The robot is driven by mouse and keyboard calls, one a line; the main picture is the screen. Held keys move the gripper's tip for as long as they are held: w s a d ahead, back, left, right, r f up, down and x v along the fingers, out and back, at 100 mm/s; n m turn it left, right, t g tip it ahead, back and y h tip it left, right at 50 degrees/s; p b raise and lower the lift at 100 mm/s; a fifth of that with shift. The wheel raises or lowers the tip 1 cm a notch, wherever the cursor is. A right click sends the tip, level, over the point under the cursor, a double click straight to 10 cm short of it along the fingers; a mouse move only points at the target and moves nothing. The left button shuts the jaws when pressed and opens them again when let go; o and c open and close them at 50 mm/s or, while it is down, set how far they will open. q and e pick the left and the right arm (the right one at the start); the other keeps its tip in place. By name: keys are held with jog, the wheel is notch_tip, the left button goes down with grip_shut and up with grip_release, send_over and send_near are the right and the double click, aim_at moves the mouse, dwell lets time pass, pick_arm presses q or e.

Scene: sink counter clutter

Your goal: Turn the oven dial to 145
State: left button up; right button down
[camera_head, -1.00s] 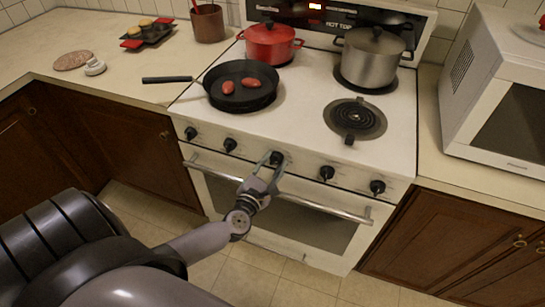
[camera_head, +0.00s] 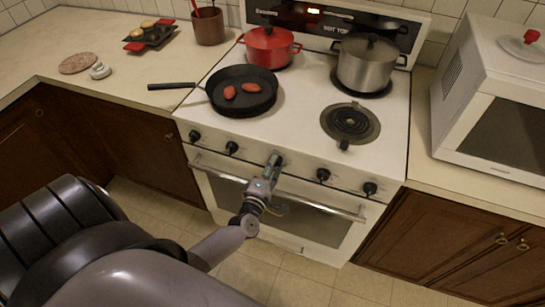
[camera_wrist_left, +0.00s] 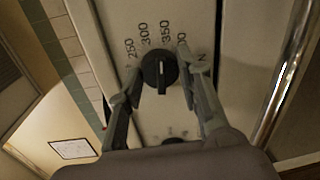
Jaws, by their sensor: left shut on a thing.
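My left gripper (camera_head: 274,161) is at the middle knob of the panel, shut on the dial with one finger on each side. In the head view, the gripper hides most of this dial. My right gripper is not in view.
Other black knobs, such as one to the right (camera_head: 323,175), flank the dial. The oven door handle (camera_head: 318,208) runs just below. A pan (camera_head: 243,100), red pot (camera_head: 268,47) and steel pot (camera_head: 368,66) stand on the stovetop. A microwave (camera_head: 495,110) stands right.

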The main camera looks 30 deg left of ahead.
pick_arm(q)
jog(key=shift+d+f+m+y+p, duration=0.15)
jog(key=shift+m+p, duration=0.45)
jog(key=shift+m, duration=1.65)
jog(key=shift+a+r+m+y+p, duration=0.1)
jog(key=shift+m+y+p, duration=0.3)
jog(key=shift+m, duration=1.85)
jog(key=shift+f, duration=0.1)
jog(key=o, duration=1.2)
jog(key=shift+c, duration=0.2)
jog(key=v, duration=1.2)
